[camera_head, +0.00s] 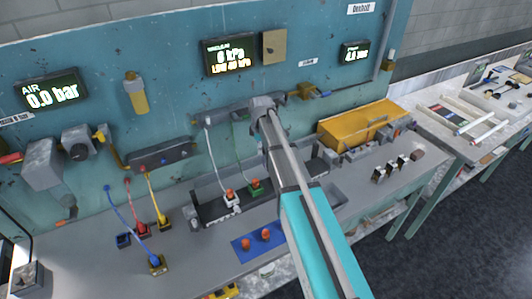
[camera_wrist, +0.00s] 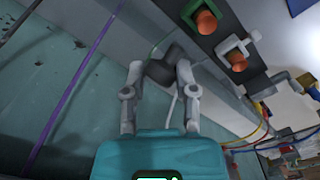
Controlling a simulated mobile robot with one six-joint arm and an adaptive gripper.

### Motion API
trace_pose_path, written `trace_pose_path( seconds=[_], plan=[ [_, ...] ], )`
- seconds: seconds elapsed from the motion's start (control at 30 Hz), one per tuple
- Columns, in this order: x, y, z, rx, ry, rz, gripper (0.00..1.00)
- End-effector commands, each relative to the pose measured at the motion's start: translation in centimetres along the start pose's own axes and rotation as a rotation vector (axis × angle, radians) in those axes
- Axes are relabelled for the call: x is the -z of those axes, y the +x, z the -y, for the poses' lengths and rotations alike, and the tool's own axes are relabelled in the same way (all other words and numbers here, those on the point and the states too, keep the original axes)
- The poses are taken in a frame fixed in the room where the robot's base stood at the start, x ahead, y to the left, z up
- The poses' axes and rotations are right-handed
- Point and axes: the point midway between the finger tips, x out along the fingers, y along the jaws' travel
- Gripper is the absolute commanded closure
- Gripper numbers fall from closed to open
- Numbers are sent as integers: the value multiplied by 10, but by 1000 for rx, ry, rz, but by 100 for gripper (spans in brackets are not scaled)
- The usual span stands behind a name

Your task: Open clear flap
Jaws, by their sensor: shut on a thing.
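My gripper (camera_head: 262,108) reaches up to the blue-green back panel, at the right part of a long grey bar (camera_head: 225,113) with hoses below it. In the wrist view my gripper (camera_wrist: 157,70) has its two fingers closed on a dark grey block-like piece (camera_wrist: 165,64). I cannot tell whether this piece belongs to a flap. I cannot make out a clear flap for certain in either view. My arm hides part of the panel and bench behind it.
A dark tray (camera_head: 210,209) with orange-topped fittings stands below the bar; a white and a green hose run down to it. A yellow box (camera_head: 360,122) stands at right. A blue mat (camera_head: 243,252) lies in front. Blue, red and yellow hoses hang at left.

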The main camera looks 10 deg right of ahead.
Motion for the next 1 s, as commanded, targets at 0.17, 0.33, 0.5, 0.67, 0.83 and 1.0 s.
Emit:
trace_pose_path(
  seconds=[0.17, 0.33, 0.5, 0.67, 0.83, 1.0],
  plan=[
    [12, -2, -18, -8, 1, 1, 100],
    [20, -2, -25, -8, 1, 2, 100],
    [24, -2, -29, -8, 1, 3, 100],
    [25, -2, -31, -9, 2, 3, 100],
    [25, -3, -31, -9, 2, 3, 100],
    [25, -3, -31, -9, 2, 4, 100]
  ],
)
